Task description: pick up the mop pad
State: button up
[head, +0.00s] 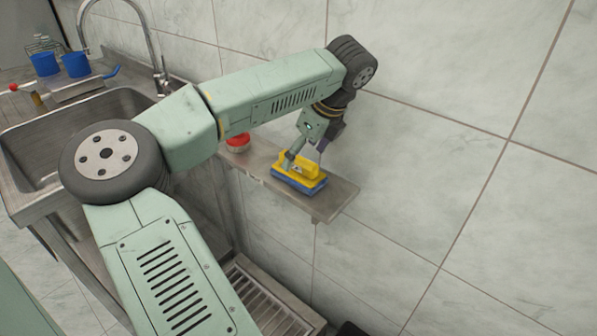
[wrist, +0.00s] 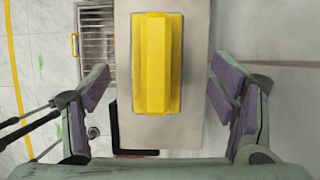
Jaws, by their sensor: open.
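The mop pad (head: 300,174) is a yellow block with a raised ridge and a blue underside. It lies on a narrow metal shelf against the tiled wall. In the wrist view the mop pad (wrist: 157,64) is seen from above, upright in the picture, with its yellow ridge between my fingers' lines. My gripper (head: 299,149) is just above the pad in the head view. In the wrist view my gripper (wrist: 158,92) is open, one purple-padded finger on each side, with nothing between them gripped. Part of the pad's top is hidden by a finger in the head view.
The metal shelf (head: 338,197) ends just right of the pad. A red-topped container (head: 238,142) stands on it to the left. A sink (head: 75,135) with a tap and blue cups (head: 75,65) lies farther left. A floor grate (head: 265,300) is below.

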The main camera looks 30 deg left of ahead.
aim_at(302, 159)
jog(key=x, duration=0.4)
jog(key=shift+s+d+f, duration=0.15)
jog(key=shift+s+f, duration=0.05)
jog(key=shift+f, duration=0.25)
jog(key=shift+c, duration=0.3)
jog(key=c, duration=1.2)
jog(key=shift+r, duration=0.1)
jog(key=shift+c, duration=0.2)
